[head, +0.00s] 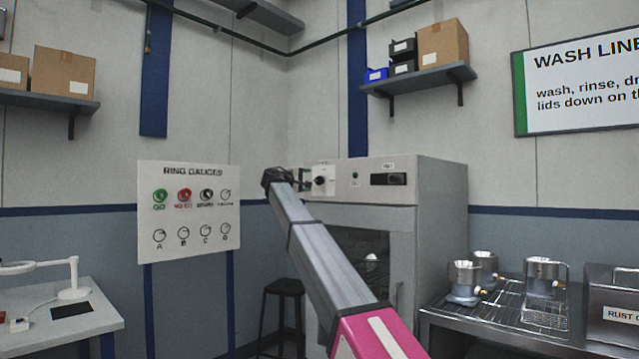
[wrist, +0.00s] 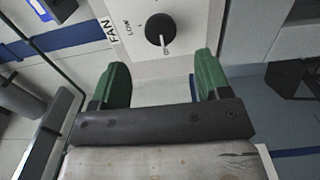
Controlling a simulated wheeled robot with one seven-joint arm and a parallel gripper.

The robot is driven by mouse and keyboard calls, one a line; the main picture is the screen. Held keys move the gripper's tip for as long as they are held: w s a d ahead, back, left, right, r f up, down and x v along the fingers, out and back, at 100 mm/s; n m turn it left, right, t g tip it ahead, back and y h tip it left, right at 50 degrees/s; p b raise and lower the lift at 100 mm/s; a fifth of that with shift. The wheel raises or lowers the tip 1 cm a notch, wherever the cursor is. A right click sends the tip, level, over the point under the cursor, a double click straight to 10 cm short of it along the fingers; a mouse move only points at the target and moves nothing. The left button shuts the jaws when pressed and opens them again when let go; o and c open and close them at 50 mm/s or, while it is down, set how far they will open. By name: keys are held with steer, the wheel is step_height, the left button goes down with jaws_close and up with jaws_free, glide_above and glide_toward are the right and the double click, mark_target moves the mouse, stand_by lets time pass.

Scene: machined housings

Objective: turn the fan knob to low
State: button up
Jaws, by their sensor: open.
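The fan knob (wrist: 160,28) is a round black dial on a white plate lettered FAN (wrist: 113,33) in the wrist view. Its pale pointer is toward the picture's bottom, away from the LOW mark (wrist: 128,27) on the left. In the head view the knob (head: 320,180) is small, on the upper front of a grey cabinet (head: 440,185). My gripper (wrist: 162,62) is open, its two green fingers apart with nothing between them. The knob lies beyond the fingertips, and I see no contact. In the head view the gripper is partly hidden by my arm, left of the knob.
A ring gauge board (head: 190,245) hangs to the left. A dark stool (head: 284,288) stands below. A rack with metal cups (head: 465,275) is at the right.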

mark_target(318, 181)
steer(key=x, duration=0.8)
steer(key=shift+w+d, duration=0.15)
steer(key=shift+w, duration=0.1)
steer(key=c, duration=0.9)
